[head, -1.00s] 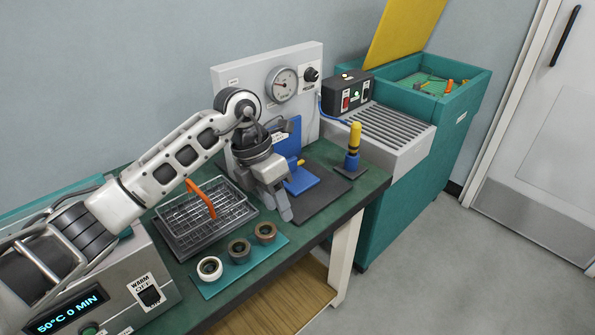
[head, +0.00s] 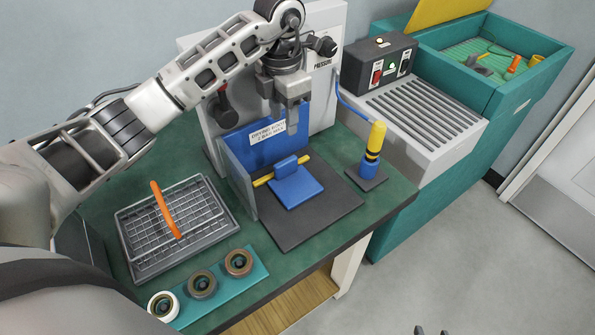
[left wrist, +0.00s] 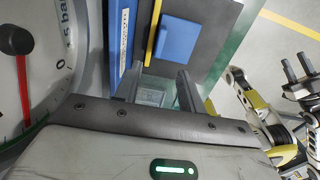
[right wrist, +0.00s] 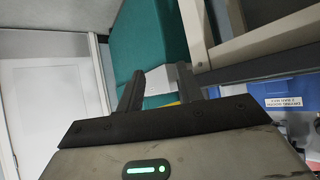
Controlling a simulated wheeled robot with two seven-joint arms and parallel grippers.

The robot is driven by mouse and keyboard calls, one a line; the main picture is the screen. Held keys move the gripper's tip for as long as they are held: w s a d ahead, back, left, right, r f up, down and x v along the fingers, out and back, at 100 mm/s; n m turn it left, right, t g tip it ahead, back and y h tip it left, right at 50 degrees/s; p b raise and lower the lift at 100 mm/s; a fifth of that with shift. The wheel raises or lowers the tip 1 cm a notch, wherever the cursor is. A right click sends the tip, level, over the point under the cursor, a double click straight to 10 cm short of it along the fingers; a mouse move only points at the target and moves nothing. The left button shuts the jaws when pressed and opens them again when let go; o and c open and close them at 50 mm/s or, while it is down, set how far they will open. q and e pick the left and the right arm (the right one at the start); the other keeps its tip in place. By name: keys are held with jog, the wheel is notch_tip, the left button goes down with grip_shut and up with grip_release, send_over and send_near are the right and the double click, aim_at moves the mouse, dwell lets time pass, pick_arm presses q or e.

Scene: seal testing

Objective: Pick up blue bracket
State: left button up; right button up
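The blue bracket (head: 296,189) has a flat base and an upright tab. It sits on a dark plate (head: 318,222), with a yellow rod (head: 264,180) at its upright part. In the left wrist view the blue bracket (left wrist: 178,40) shows beyond the fingertips. My left gripper (head: 292,122) hangs above and behind the bracket, in front of a labelled blue panel (head: 250,142). In the left wrist view its fingers (left wrist: 158,82) are apart and empty. In the right wrist view my right gripper (right wrist: 158,82) is open and empty, away from the bracket.
A gauge panel (head: 190,75) stands behind the left gripper. A yellow-topped blue post (head: 373,150) stands right of the plate. A wire basket (head: 205,215) with an orange handle and several rings on a teal mat (head: 215,302) are left. A switch box (head: 382,62) sits behind right.

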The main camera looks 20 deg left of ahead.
aim_at(286, 160)
pick_arm(q)
notch_tip(286, 160, down, 9)
jog(key=shift+s+r, duration=0.1)
jog(key=shift+r, duration=0.1)
notch_tip(286, 160, down, 5)
jog(key=b, duration=0.4)
jog(key=shift+f, duration=0.25)
jog(key=shift+r, duration=0.15)
grip_shut()
pick_arm(e)
jog(key=shift+w+a+f, duration=0.1)
jog(key=shift+a+f, duration=0.1)
jog(key=shift+f, duration=0.25)
jog(key=shift+a+f, duration=0.2)
jog(key=shift+f, duration=0.25)
